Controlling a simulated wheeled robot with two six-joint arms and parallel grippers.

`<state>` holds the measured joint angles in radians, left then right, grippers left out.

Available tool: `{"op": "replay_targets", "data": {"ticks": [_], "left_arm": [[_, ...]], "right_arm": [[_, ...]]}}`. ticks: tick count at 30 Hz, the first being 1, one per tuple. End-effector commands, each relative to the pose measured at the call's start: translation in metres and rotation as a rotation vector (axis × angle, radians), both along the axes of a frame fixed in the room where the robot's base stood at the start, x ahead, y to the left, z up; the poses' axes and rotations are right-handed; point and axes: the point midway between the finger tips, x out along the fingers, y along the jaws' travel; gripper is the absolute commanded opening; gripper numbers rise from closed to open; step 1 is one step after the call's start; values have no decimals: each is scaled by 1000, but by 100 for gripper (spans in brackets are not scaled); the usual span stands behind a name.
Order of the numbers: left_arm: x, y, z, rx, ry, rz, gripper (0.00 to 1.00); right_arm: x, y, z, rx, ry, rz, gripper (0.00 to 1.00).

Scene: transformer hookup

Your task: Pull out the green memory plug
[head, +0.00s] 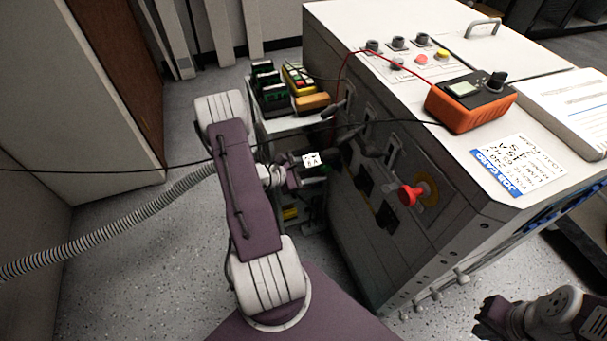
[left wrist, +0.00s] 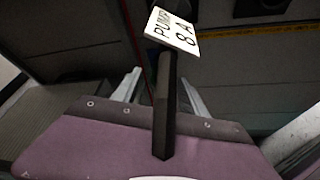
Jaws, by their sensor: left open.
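I cannot make out a green memory plug for certain in either view. Dark blocks with green parts (head: 268,88) stand on the cart at the back; I cannot tell whether one is the plug. My left gripper (head: 322,168) is open beside the grey cabinet's front panel. A white tag (head: 311,160) is at the gripper. In the left wrist view the tag (left wrist: 172,33) reads "PUMP 8 A", and a dark upright bar (left wrist: 165,110) appears between the open fingers (left wrist: 160,88). My right gripper (head: 485,318) is low at the right, partly cut off, its jaws unclear.
The grey cabinet (head: 440,230) has a red knob (head: 410,195) and dark handles on its front. An orange meter (head: 470,100) with red and black leads sits on top, beside a printed card (head: 519,166). A black cable crosses near my left arm.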

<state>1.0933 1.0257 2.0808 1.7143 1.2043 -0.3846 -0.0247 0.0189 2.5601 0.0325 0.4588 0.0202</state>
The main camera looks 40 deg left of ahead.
Motion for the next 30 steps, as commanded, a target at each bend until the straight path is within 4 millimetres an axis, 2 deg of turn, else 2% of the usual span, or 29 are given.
{"op": "replay_targets", "data": {"ticks": [1,6,15,17,21,23,24,26,30], "left_arm": [[8,-4,-7,1,-1,-4,51],[25,-9,-12,0,1,-2,51],[29,-10,-11,-1,0,0,51],[29,-10,-11,-1,0,0,37],[29,-10,-11,-1,0,0,0],[29,-10,-11,-1,0,0,0],[29,-10,-11,-1,0,0,14],[29,-10,-11,-1,0,0,0],[29,-10,-11,-1,0,0,0]], "right_arm": [[0,0,-8,0,0,0,0],[0,0,-15,0,0,0,0],[0,0,-14,0,0,0,0],[0,0,-14,0,0,0,0],[0,0,-14,0,0,0,0],[0,0,-14,0,0,0,0],[0,0,-14,0,0,0,0],[0,0,-14,0,0,0,0],[0,0,-14,0,0,0,0]]}}
